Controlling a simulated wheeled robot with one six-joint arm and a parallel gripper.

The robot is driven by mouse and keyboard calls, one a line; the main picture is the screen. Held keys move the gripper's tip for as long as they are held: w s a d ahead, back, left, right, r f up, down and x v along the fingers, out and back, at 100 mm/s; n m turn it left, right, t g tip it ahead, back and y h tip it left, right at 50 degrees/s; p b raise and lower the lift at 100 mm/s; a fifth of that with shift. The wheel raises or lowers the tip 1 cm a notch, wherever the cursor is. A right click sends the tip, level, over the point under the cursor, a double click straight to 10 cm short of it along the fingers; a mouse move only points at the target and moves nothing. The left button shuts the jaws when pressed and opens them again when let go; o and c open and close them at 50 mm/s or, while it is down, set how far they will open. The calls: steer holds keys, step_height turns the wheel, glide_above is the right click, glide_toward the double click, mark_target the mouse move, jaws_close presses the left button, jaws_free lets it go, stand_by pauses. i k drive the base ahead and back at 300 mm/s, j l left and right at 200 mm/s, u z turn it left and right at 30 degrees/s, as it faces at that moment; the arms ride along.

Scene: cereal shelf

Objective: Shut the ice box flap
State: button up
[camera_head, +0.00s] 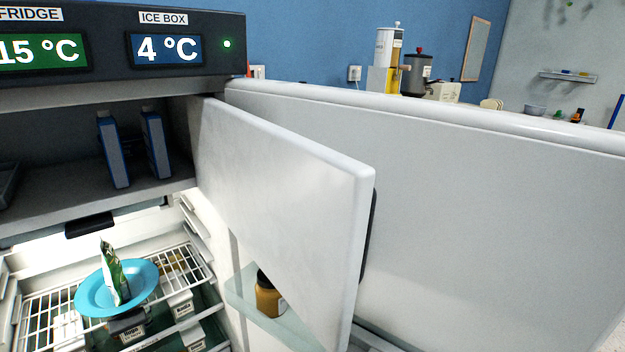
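The ice box flap (285,205) is a white panel, hinged at the right side of the ice box opening. It stands open and swung outward toward the camera. A dark handle edge shows on its far right side. The ice box compartment (75,150) is dark inside and holds two blue boxes; one blue box (113,150) is left of the other blue box (155,145). A display panel (165,48) above reads ICE BOX 4 °C. My gripper is not in view.
The large white fridge door (480,200) stands open behind the flap, filling the right side. Below, a wire shelf (40,310) holds a blue plate (145,280) with a green packet (114,275). A brown jar (268,297) sits in a door shelf.

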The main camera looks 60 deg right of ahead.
mark_target(303, 208)
steer(key=k+l, duration=1.4)
steer(key=l, duration=0.2)
steer(key=i, duration=0.25)
steer(key=u, duration=0.05)
